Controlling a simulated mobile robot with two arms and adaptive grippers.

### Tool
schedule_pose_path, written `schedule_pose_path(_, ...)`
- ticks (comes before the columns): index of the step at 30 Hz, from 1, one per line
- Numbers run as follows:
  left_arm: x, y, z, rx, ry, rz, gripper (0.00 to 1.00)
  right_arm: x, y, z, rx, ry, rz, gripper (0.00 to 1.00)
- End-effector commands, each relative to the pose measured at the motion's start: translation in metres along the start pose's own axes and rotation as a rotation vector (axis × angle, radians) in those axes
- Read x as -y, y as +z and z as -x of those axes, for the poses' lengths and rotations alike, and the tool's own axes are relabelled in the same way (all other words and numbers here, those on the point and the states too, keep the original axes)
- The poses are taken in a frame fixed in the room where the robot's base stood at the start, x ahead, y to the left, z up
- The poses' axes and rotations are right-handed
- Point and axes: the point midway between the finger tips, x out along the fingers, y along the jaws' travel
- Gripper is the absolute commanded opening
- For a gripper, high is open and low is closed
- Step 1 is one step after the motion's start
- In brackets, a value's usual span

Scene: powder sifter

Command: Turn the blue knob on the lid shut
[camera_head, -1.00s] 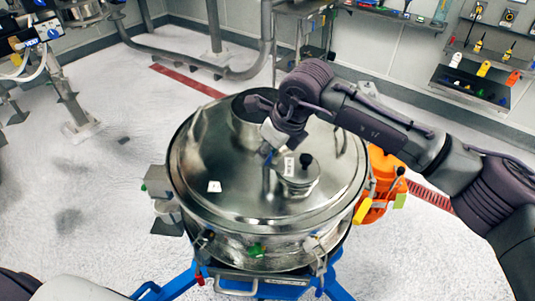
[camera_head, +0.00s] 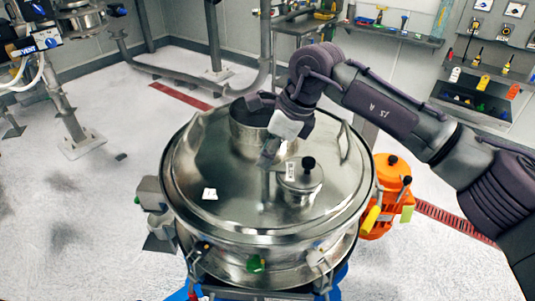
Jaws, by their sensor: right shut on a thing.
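The round steel sifter lid (camera_head: 220,170) fills the middle of the head view. My right gripper (camera_head: 269,154) reaches down over the lid, just behind and left of a small port with a black knob (camera_head: 308,163). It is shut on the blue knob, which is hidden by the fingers. A grey stem shows below the fingers. I cannot tell the knob's angle. My left gripper is out of view.
An open steel collar (camera_head: 248,128) stands on the lid behind my gripper. A handle (camera_head: 344,142) rises at the right. An orange motor (camera_head: 390,185) sits beside the sifter.

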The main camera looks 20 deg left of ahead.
Motion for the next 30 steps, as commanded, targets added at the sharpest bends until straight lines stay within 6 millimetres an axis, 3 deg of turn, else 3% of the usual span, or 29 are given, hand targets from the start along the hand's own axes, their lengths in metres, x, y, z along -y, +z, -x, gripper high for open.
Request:
schedule_pose_path(8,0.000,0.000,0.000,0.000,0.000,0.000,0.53,0.000,0.001,0.001,0.002,-0.002,0.002,0.00)
schedule_pose_path(9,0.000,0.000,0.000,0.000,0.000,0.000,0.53,0.000,0.001,0.001,0.002,-0.002,0.001,0.32)
schedule_pose_path(13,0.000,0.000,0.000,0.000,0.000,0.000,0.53,0.000,0.001,0.001,0.001,-0.002,0.001,0.52)
schedule_pose_path(23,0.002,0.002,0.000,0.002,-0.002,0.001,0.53,0.000,0.000,0.003,0.001,-0.001,0.000,0.52)
schedule_pose_path(30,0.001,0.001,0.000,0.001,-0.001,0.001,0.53,0.001,0.000,0.039,0.002,-0.004,-0.001,0.52)
